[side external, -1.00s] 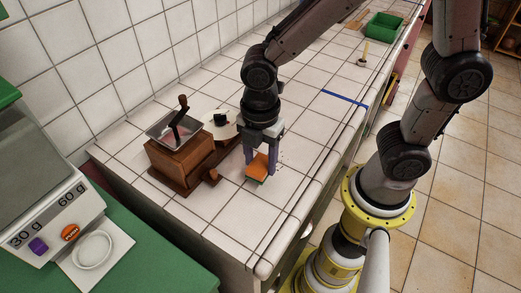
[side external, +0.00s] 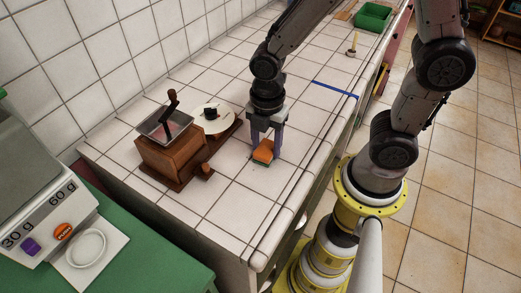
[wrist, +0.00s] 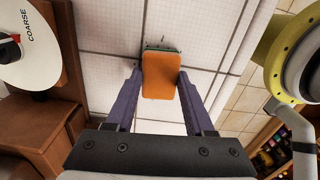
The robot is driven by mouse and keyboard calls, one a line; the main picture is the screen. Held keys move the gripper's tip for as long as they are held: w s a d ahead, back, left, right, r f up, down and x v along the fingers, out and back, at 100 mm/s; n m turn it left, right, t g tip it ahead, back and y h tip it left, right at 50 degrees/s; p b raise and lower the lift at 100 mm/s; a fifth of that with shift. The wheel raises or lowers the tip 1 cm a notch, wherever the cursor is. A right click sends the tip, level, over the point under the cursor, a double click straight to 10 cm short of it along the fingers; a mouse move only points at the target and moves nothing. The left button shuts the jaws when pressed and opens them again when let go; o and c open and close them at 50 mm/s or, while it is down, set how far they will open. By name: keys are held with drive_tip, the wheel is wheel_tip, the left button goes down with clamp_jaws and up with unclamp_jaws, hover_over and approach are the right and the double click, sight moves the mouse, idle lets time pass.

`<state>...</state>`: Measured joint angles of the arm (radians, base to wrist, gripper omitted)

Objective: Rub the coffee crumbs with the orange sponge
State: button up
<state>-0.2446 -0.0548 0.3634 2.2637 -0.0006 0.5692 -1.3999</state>
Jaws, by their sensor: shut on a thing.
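The orange sponge (side external: 263,150) has a green underside and sits between the fingers of my gripper (side external: 265,153). My gripper is shut on it, with one finger on each side. In the wrist view the orange face of the sponge (wrist: 161,78) fills the gap between the purple fingers, and a green edge shows at its far end. The sponge is low at the white tiled counter; I cannot tell if it presses on it. A few tiny dark crumbs (wrist: 167,41) show just beyond the sponge's far edge. Others may be hidden under the sponge or gripper.
A wooden coffee grinder (side external: 172,148) with a crank stands left of my gripper. Its white round dial (side external: 212,119) is close by. The tiled counter (side external: 230,205) is bare in front. A blue strip (side external: 335,89) and a green bin (side external: 374,16) lie farther back.

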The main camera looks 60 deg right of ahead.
drive_tip(key=shift+d, duration=2.25)
drive_tip(key=shift+a, duration=5.15)
drive_tip(key=shift+w+a, duration=0.15)
drive_tip(key=shift+a, duration=0.15)
drive_tip(key=shift+w+d, duration=0.1)
drive_tip(key=shift+w, duration=0.3)
drive_tip(key=shift+s+d+f, duration=0.1)
drive_tip(key=shift+s+d, duration=0.05)
drive_tip(key=shift+d, duration=5.15)
drive_tip(key=shift+a, duration=5.4)
wheel_tip(320, 180, up, 8)
